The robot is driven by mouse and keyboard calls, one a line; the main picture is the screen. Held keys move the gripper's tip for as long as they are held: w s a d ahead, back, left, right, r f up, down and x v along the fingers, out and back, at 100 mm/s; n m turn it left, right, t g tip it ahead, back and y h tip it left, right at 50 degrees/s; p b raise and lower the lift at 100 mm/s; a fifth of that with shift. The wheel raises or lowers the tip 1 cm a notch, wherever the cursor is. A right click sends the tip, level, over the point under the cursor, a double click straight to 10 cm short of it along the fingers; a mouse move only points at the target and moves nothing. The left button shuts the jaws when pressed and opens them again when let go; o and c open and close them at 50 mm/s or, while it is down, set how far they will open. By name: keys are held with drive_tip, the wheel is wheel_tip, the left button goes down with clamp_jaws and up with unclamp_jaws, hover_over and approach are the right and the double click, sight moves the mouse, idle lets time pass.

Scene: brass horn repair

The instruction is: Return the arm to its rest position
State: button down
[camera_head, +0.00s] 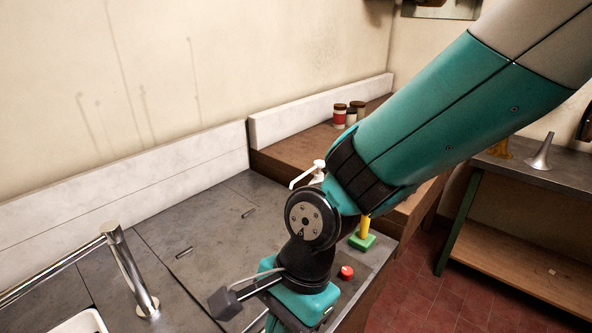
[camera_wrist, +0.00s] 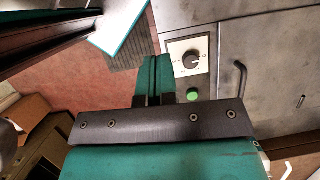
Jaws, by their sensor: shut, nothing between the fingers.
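My arm (camera_head: 440,120), teal and grey, comes in from the upper right of the head view and reaches down over the grey counter (camera_head: 205,225). Its black wrist joint is low in the middle of that view, and the gripper's fingertips are not clearly seen there. In the wrist view my gripper (camera_wrist: 155,62) shows as two teal fingers pressed together beyond a dark bar. It is shut and empty.
A tap (camera_head: 130,270) and sink (camera_head: 80,323) are at lower left. A white pump dispenser (camera_head: 308,174), a red button (camera_head: 346,271) and a green-and-yellow item (camera_head: 362,240) are close around my arm. Jars (camera_head: 340,117) stand behind. A side bench (camera_head: 565,170) is at right. A dial (camera_wrist: 190,58) is near my fingers.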

drive_tip(key=s+d+r+n+t+b, duration=0.1)
drive_tip(key=s+d+r+n, duration=0.1)
drive_tip(key=d+r+n, duration=0.3)
drive_tip(key=s+d+r+n+t+y+b, duration=0.1)
drive_tip(key=d+r+n, duration=0.4)
drive_tip(key=d+n, duration=0.5)
drive_tip(key=shift+s+d+r, duration=0.3)
drive_tip(key=shift+s+d, duration=0.25)
drive_tip(key=shift+d, duration=0.65)
